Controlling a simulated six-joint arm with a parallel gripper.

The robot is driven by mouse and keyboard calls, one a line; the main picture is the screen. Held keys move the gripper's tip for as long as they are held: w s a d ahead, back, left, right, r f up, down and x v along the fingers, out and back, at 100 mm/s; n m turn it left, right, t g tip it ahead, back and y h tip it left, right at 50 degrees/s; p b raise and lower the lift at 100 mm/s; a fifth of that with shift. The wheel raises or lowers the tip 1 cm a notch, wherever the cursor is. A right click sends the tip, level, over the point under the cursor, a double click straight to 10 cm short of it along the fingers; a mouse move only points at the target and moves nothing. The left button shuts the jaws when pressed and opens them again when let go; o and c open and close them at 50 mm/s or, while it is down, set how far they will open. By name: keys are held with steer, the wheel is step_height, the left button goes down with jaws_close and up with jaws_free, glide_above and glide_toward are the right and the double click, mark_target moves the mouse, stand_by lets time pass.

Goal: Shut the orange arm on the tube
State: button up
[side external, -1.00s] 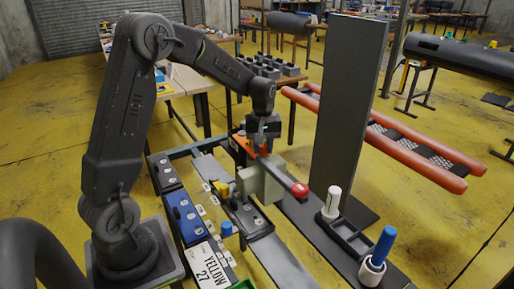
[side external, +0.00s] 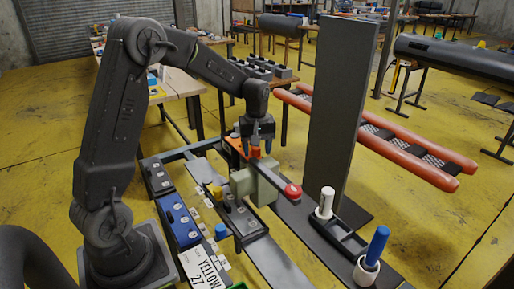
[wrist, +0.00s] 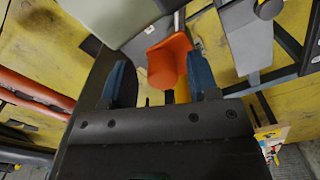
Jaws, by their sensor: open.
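The orange arm (side external: 234,147) is at the far end of the pale green-grey block (side external: 262,187) in the side view. Its rounded orange end (wrist: 166,62) sits between my blue fingers in the wrist view. My gripper (side external: 257,149) is open and points down over this end; whether it touches is unclear. It also shows in the wrist view (wrist: 160,82), with a finger on each side of the orange part. A dark lever with a red knob (side external: 292,191) slopes beside the block. A grey strip (side external: 282,268) runs under the fixture; I cannot tell whether it is the tube.
A tall dark panel (side external: 342,100) stands close right of my gripper. A dark tray (side external: 335,235), a white cylinder (side external: 326,203) and a blue-handled tool (side external: 376,247) are at the front right. A blue box (side external: 180,217) and a yellow part (side external: 216,192) are left of the block.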

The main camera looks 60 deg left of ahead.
step_height(320, 180, up, 14)
stand_by(0.6)
steer(key=shift+f, duration=0.1)
